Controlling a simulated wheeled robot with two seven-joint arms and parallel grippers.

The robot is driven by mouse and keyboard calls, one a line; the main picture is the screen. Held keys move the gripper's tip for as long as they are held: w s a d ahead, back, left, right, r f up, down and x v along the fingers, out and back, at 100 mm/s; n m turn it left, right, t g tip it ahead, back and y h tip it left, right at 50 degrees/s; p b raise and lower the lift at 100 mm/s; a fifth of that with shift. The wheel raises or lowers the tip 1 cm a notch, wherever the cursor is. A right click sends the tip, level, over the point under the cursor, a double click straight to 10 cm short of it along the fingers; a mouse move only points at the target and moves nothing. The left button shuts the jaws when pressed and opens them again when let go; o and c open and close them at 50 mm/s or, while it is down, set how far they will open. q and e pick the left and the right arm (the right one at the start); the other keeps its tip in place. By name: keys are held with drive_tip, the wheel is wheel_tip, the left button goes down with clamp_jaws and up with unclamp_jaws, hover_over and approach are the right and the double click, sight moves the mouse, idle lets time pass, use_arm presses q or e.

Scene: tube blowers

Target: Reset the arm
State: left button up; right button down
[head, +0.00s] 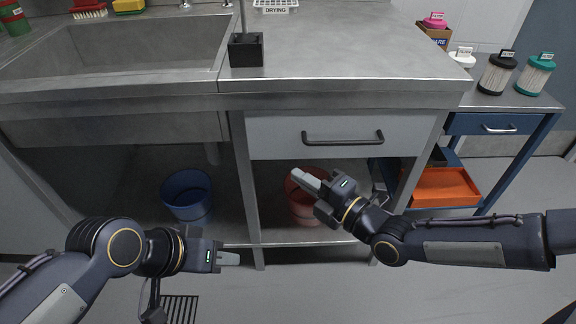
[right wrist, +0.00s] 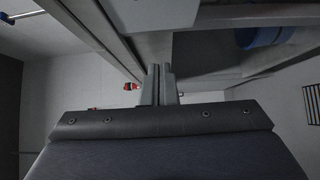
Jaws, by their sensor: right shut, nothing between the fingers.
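My right gripper (head: 308,179) is in front of the counter, below the drawer with the dark handle. Its two fingers are together with nothing between them, and they also show close together in the right wrist view (right wrist: 158,84). My right arm reaches in from the right edge of the head view. My left gripper (head: 229,258) is low at the left, in front of the counter's lower shelf, pointing right. Its fingers look close together from this side, but I cannot tell whether they are open.
The steel counter (head: 340,60) has a sink (head: 120,50) and a closed drawer (head: 280,135). A blue bucket (head: 188,195) and a red bucket (head: 301,207) stand underneath. At right, a blue cart holds an orange tray (head: 445,188) and lidded canisters (head: 497,75). Floor in front is clear.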

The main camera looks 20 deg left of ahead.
drive_tip(key=s+d+f+m+t+h, duration=0.1)
drive_tip(key=d+f+m+h, duration=0.1)
drive_tip(key=d+m+h, duration=0.7)
drive_tip(key=s+d+f+m+h, duration=0.15)
drive_tip(key=d+m, duration=0.45)
drive_tip(key=d, duration=0.7)
drive_tip(key=s+d+m+g+h, duration=0.1)
drive_tip(key=s+d+m, duration=0.3)
drive_tip(key=s+m, duration=0.45)
drive_tip(key=s+d+m+g+h, duration=0.1)
drive_tip(key=s+d+m+g, duration=0.1)
drive_tip(key=s+d+m, duration=0.45)
wheel_tip(320, 180, up, 31)
drive_tip(key=s+a+m+p, duration=0.1)
drive_tip(key=a+m+p, duration=0.1)
drive_tip(key=p, duration=2.8)
drive_tip(key=shift+s+f, duration=0.2)
drive_tip(key=shift+s, duration=0.05)
